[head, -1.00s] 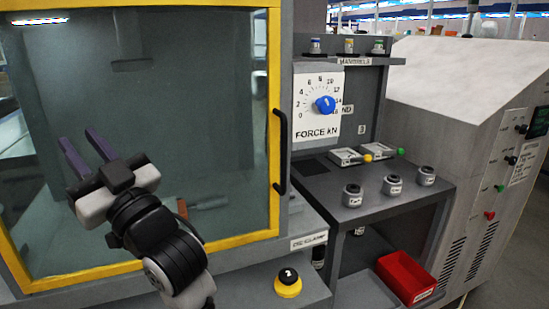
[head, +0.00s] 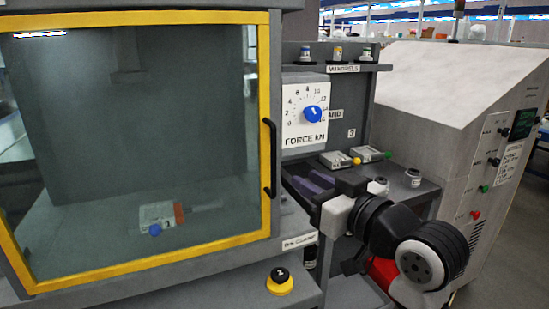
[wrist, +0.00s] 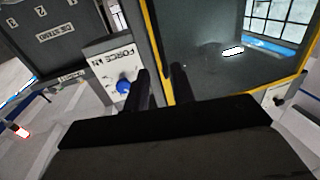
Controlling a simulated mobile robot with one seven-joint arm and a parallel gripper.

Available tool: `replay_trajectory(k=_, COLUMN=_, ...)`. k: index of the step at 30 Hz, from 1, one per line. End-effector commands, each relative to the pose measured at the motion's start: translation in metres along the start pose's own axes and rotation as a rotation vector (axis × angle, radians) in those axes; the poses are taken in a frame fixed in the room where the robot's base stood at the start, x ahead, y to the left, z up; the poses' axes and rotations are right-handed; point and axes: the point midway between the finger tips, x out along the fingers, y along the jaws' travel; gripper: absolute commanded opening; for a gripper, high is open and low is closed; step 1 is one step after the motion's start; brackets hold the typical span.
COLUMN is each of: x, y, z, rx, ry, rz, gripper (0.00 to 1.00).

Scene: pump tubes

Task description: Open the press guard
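The press guard is a clear window in a yellow frame (head: 264,75), shut against the grey press in the head view. Its black upright handle (head: 268,158) is on the right side of the frame. My gripper (head: 302,183) is just right of the handle's lower part, fingers pointing left and apart from it in the picture. In the wrist view my gripper (wrist: 160,72) shows two spread fingers with nothing seen between them but the press front. The yellow frame (wrist: 158,60) passes behind the fingers. I cannot clearly pick out the handle there.
Right of the guard are a force dial with a blue knob (head: 313,114) and a shelf with several small cylinders. A black button on a yellow base (head: 280,281) is below. A grey cabinet (head: 455,110) stands at the right.

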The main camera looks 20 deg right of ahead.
Motion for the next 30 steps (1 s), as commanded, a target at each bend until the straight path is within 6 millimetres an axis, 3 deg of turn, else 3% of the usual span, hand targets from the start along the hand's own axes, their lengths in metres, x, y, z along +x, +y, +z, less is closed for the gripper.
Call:
replay_trajectory(k=9, x=0.07, y=-0.001, z=-0.002, rx=0.001, ry=-0.001, rz=-0.004, gripper=0.25)
replay_trajectory(k=15, x=0.102, y=-0.001, z=-0.002, rx=0.0, ry=0.0, rz=-0.002, gripper=0.25)
replay_trajectory(k=21, x=0.116, y=-0.001, z=-0.001, rx=0.0, ry=0.001, rz=0.0, gripper=0.25)
replay_trajectory(k=30, x=0.117, y=-0.001, z=0.0, rx=-0.001, ry=0.002, rz=0.001, gripper=0.24)
